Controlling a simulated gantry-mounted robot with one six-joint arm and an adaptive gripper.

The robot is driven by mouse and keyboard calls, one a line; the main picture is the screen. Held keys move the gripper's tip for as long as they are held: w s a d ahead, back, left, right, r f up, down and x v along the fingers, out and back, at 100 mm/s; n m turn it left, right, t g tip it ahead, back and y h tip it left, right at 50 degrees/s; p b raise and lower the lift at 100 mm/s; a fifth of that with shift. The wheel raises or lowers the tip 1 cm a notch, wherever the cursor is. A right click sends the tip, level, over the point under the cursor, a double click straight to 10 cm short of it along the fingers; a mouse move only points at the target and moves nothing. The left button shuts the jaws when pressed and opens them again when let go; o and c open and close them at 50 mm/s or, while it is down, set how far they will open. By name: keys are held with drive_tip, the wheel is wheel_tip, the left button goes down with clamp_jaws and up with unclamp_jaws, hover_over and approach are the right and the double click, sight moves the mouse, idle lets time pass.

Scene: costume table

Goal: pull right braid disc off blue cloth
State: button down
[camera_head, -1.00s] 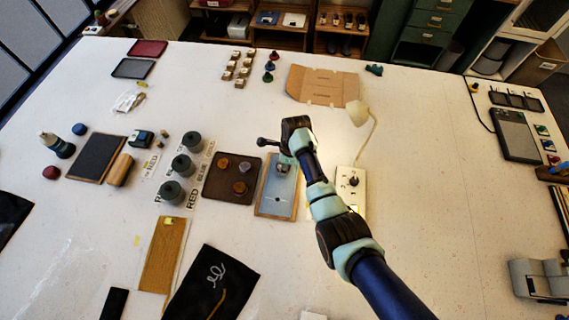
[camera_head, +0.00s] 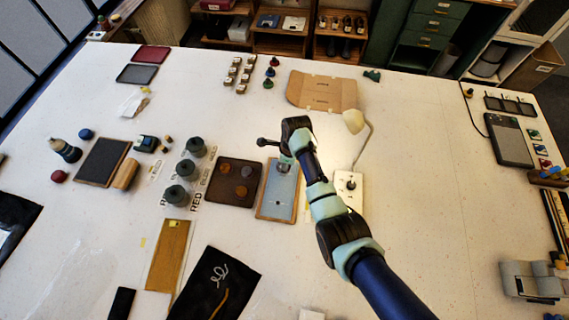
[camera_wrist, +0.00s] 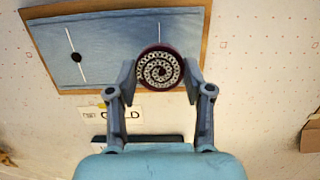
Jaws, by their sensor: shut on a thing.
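The blue cloth (camera_head: 281,196) lies on a wood-edged board near the middle of the table. A round braid disc (camera_wrist: 160,68) has a dark red rim and a pale spiral of braid. My gripper (camera_wrist: 160,76) is shut on the disc, one finger on each side. The disc overlaps the cloth's edge in this view; I cannot tell whether it touches the cloth. In the head view my gripper (camera_head: 284,163) is over the cloth's far end, and my wrist partly hides it.
Grey-green cylinders (camera_head: 184,168) stand further left. A lamp (camera_head: 352,185) on a white base is close on the right. The table farther right is mostly clear.

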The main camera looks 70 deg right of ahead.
drive_tip(key=shift+r+p, duration=0.45)
drive_tip(key=shift+r, duration=0.25)
wheel_tip(320, 180, up, 10)
drive_tip(key=p, duration=1)
